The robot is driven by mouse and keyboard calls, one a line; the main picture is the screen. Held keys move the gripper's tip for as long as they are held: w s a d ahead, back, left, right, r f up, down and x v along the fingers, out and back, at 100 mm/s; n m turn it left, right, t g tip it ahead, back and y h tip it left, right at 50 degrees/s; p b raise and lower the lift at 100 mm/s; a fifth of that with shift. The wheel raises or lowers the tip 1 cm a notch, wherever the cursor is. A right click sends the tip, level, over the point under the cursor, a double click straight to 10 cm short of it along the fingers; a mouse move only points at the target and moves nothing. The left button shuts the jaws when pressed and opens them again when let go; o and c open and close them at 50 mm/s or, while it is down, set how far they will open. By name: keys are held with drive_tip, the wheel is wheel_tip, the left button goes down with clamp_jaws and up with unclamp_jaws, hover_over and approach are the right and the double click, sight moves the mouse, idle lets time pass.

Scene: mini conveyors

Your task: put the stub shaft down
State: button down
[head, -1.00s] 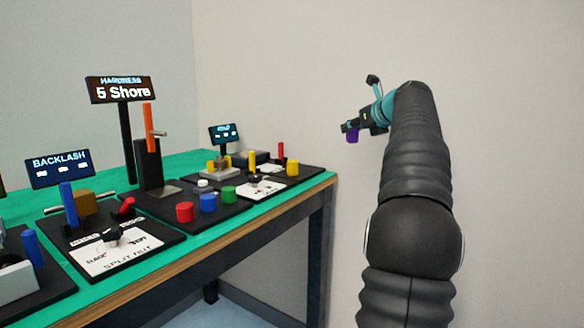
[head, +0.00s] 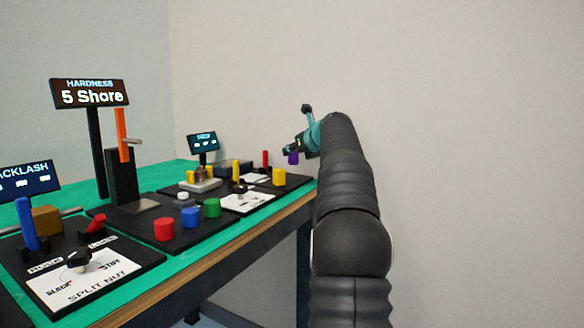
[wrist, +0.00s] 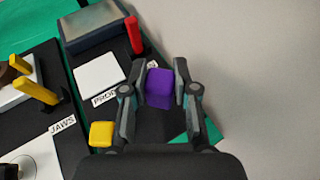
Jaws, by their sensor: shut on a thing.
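My gripper (wrist: 160,92) is shut on a purple block-like piece, the stub shaft (wrist: 159,88), which sits between its fingers in the wrist view. In the head view, the stub shaft (head: 293,157) shows as a small purple shape under my gripper (head: 292,150), by the far right end of the green-topped table (head: 150,177). In the wrist view, a black board and a strip of green top show beneath and around the fingers. The height of the piece above the board is hard to tell.
In the wrist view, a yellow block (wrist: 101,134) lies left of the fingers, a red lever (wrist: 134,36) stands ahead, and a grey box (wrist: 95,25) is behind a white card (wrist: 100,79). Red, blue and green knobs (head: 190,217) are nearer. The wall (wrist: 260,80) borders the right.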

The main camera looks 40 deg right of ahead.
sight(295, 162)
drive_tip(key=shift+w+a+f, duration=0.1)
drive_tip(key=shift+w+f, duration=0.15)
drive_tip(key=shift+f, duration=0.05)
drive_tip(key=shift+f+b, duration=1.1)
drive_tip(key=shift+f, duration=0.75)
drive_tip(key=shift+f, duration=0.1)
drive_tip(key=c, duration=0.9)
unclamp_jaws()
drive_tip(key=shift+s+r, duration=0.15)
drive_tip(key=shift+r, duration=0.05)
drive_tip(key=v, duration=1.1)
drive_tip(key=shift+s, duration=0.35)
drive_tip(key=shift+r, duration=0.1)
